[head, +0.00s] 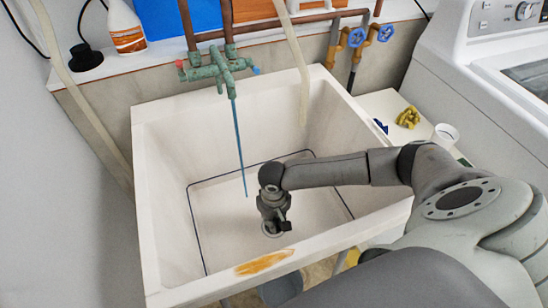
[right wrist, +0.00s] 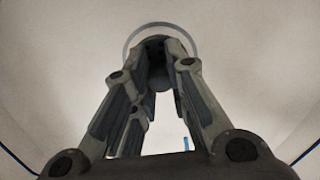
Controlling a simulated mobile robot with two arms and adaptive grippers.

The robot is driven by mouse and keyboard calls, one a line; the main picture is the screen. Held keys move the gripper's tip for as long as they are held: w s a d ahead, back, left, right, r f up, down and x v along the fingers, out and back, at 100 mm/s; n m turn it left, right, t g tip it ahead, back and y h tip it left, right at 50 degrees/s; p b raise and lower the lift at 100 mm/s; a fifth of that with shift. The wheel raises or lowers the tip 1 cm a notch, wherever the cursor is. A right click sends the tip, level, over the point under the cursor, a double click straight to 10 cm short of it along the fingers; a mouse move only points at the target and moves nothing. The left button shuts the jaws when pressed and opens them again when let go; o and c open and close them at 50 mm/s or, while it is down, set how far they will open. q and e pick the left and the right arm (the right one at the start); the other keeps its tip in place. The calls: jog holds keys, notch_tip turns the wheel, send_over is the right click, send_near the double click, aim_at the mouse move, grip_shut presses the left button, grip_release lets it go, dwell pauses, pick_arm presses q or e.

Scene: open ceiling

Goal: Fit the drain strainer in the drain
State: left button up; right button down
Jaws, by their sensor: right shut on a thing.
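My right gripper (head: 275,226) points down inside the white sink basin, just over the drain (head: 270,234). In the right wrist view the fingers of my right gripper (right wrist: 162,48) are closed in on a dark round thing, the drain strainer (right wrist: 158,78), mostly hidden between them. The pale ring of the drain (right wrist: 131,37) shows around and beyond the fingertips. I cannot tell whether the strainer touches the drain or is just above it. My left gripper is not in view.
The sink (head: 160,215) has raised walls around the gripper. A green tap (head: 218,68) with a thin blue line below it hangs over the basin. A white cup (head: 444,136) and a yellow-green thing (head: 408,117) stand to the right, near a washing machine (head: 500,70).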

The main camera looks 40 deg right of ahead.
jog(key=shift+f, duration=0.6)
jog(key=c, duration=1.3)
grip_release()
jog(key=shift+c, duration=0.2)
